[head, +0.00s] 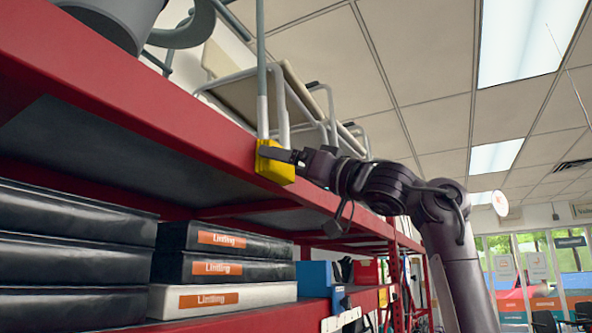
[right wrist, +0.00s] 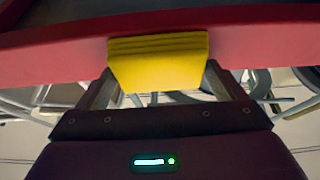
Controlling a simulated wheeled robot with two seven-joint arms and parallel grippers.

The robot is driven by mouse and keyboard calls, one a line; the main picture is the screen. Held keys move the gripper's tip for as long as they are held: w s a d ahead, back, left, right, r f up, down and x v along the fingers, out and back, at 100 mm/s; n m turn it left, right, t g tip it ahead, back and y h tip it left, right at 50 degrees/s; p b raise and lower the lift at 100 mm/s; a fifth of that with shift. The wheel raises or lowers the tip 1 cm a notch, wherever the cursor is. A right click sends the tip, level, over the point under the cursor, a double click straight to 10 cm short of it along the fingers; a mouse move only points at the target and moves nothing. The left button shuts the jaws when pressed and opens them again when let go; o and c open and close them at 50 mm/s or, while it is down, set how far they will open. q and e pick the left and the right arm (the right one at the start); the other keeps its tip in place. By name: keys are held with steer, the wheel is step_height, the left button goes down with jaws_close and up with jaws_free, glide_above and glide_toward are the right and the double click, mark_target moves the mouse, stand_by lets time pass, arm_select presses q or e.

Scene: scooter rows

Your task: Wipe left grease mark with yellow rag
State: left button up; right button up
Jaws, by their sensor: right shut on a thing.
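The yellow rag (head: 272,163) is a folded, block-like pad at the front edge of the red upper shelf beam (head: 175,119). My right gripper (head: 288,156) is shut on it, with its arm coming in from the right. In the right wrist view the rag (right wrist: 158,62) sits between the two fingers, against or very near the red beam (right wrist: 270,45); I cannot tell if it touches. No grease mark shows in either view; it may be hidden behind the rag. My left gripper is not in view.
Black boxes (head: 70,262) and labelled Lintling boxes (head: 215,240) fill the lower shelf, with a blue bin (head: 314,277) beside them. Metal-framed items (head: 290,95) stand on top of the upper shelf. The room to the right of my arm is open.

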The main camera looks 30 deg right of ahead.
steer(key=s+a, duration=0.1)
steer(key=s+a+b, duration=0.1)
steer(key=a, duration=0.1)
steer(key=s+a+b, duration=0.1)
steer(key=a, duration=0.1)
steer(key=shift+f, duration=0.1)
steer(key=shift+s+a, duration=0.4)
steer(key=shift+a, duration=0.3)
steer(key=shift+d, duration=0.1)
steer(key=shift+s+d+b, duration=0.35)
steer(key=shift+s+b, duration=0.1)
steer(key=shift+s, duration=0.05)
steer(key=shift+s+d+b, duration=0.1)
steer(key=shift+s+d, duration=0.3)
steer(key=shift+s, duration=0.25)
steer(key=shift+s+d+b, duration=0.1)
steer(key=shift+s+d, duration=0.3)
steer(key=shift+s, duration=0.3)
steer(key=shift+s+d+b, duration=0.1)
steer(key=shift+s+d, duration=0.3)
steer(key=shift+s, duration=0.25)
